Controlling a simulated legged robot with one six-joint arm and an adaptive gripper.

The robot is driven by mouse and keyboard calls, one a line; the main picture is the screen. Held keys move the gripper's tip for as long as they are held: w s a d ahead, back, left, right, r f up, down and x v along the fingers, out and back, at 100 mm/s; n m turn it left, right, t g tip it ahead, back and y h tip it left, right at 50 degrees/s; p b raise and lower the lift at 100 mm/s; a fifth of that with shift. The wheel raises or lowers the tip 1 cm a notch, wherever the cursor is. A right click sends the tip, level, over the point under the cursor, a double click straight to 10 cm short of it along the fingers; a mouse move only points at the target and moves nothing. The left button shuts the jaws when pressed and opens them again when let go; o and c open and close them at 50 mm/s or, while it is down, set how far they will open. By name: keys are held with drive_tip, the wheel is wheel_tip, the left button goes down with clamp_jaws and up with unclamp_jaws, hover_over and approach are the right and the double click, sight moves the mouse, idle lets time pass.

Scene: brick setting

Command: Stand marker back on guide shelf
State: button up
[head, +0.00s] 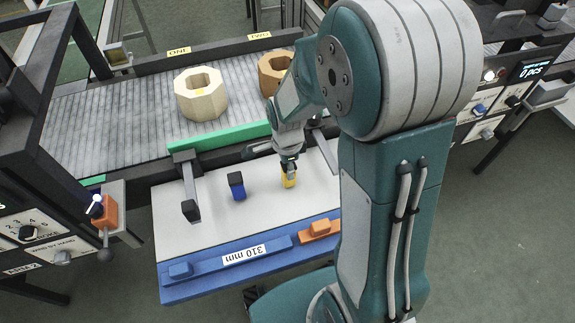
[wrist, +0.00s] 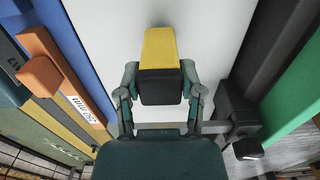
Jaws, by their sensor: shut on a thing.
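A yellow marker with a black end is in my gripper (head: 289,164). In the head view the yellow marker (head: 289,180) points down over the pale guide shelf (head: 215,222), roughly upright. I cannot tell whether its lower end touches the shelf. In the wrist view the fingers of my gripper (wrist: 162,88) are shut on both sides of the black end, and the yellow part (wrist: 160,47) extends beyond them. A blue marker-like block with a black top (head: 237,187) stands on the shelf to the left.
A blue rail (head: 210,265) labelled 310 mm and an orange block (head: 319,231) lie along the shelf's front. A green strip (head: 225,137) and roller conveyor (head: 110,120) lie behind, with a pale octagonal ring (head: 201,96) and a brown one (head: 272,70). A black-ended bracket (head: 190,195) crosses the shelf's left.

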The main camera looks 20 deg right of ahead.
drive_tip(key=o, duration=0.9)
wheel_tip(320, 180, up, 11)
drive_tip(key=s+r+n+t, duration=0.2)
drive_tip(key=s+r+n, duration=0.1)
drive_tip(key=n, duration=0.3)
drive_tip(key=s+r+n+t, duration=0.1)
drive_tip(key=s+r+n, duration=0.3)
drive_tip(key=s+n, duration=0.2)
drive_tip(key=s+r+n+t, duration=0.2)
drive_tip(key=s+r+n, duration=0.2)
drive_tip(key=s+n, duration=0.1)
drive_tip(key=shift+s+d+n+t, duration=0.15)
drive_tip(key=shift+n+t, duration=0.15)
drive_tip(key=shift+n, duration=0.2)
